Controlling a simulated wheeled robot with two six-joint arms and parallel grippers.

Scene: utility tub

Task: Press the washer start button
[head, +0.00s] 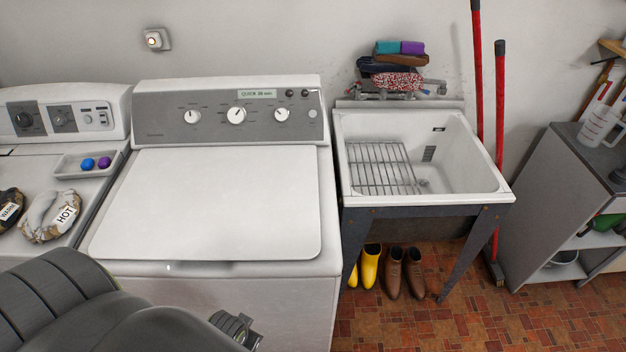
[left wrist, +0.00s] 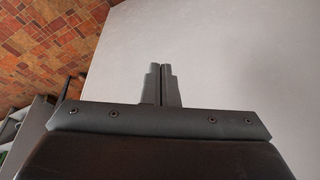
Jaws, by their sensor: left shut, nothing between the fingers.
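The white washer (head: 215,200) stands in the middle of the head view with its lid shut. My left gripper (left wrist: 162,84) is shut and empty in the left wrist view, in front of a plain pale surface. In the head view my left arm is low at left, well below the panel, and the fingertips cannot be made out. My right gripper is not in view.
A utility sink (head: 420,155) stands right of the washer, with boots beneath. The washer lid is bare and the space above it is clear.

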